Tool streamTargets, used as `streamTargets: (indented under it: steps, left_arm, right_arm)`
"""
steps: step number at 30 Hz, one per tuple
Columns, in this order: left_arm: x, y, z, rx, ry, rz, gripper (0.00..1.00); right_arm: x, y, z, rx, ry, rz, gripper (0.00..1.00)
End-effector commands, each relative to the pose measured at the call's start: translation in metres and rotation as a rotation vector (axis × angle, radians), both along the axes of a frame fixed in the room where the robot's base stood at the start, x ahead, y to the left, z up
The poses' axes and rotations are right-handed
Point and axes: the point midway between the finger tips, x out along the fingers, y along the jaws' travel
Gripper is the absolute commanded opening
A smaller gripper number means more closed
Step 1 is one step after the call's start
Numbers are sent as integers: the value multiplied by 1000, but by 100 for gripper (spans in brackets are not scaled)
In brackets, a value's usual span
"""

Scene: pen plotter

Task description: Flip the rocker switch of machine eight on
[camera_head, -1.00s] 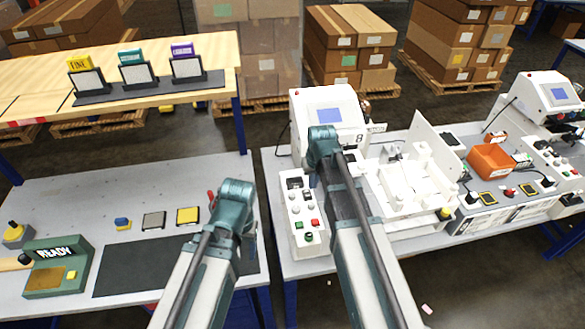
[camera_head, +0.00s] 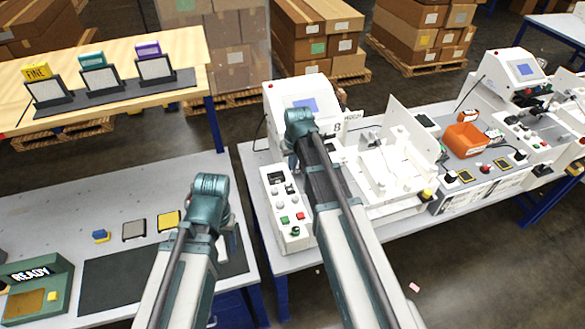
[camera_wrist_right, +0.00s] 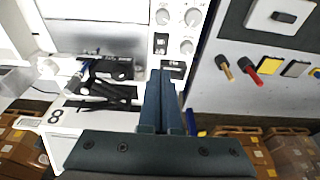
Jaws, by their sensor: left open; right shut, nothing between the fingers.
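In the right wrist view the panel shows knobs, a black rocker-like part (camera_wrist_right: 160,43) and another black part (camera_wrist_right: 173,68) by my fingertips. I cannot tell whether the rocker is on or off. My right gripper (camera_wrist_right: 167,76) is shut and empty, its tips over the panel; contact is unclear. My left gripper (camera_head: 212,205) is open above the left bench, its fingers mostly hidden.
The left bench holds a dark mat (camera_head: 112,281), coloured blocks and a green READY box (camera_head: 37,287). A white tray fixture (camera_head: 385,170) stands right of the panel. A gap separates the benches.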

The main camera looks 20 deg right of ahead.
Motion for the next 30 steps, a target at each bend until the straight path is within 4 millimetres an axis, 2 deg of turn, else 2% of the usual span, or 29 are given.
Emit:
streamTargets:
  steps: [1,18,21,25,30]
  left_arm:
    - [0,0,-11,0,0,1,64]
    - [1,0,-91,1,-2,-7,64]
    - [1,0,-105,2,-2,-11,64]
    - [1,0,-118,2,-2,-12,64]
    - [1,0,-124,2,-2,-12,64]
  right_arm:
    - [2,0,-11,0,0,0,0]
    - [20,1,-91,0,0,0,0]
    - [16,1,-105,0,0,0,0]
    - [14,1,-118,0,0,0,0]
    - [12,0,-124,0,0,0,0]
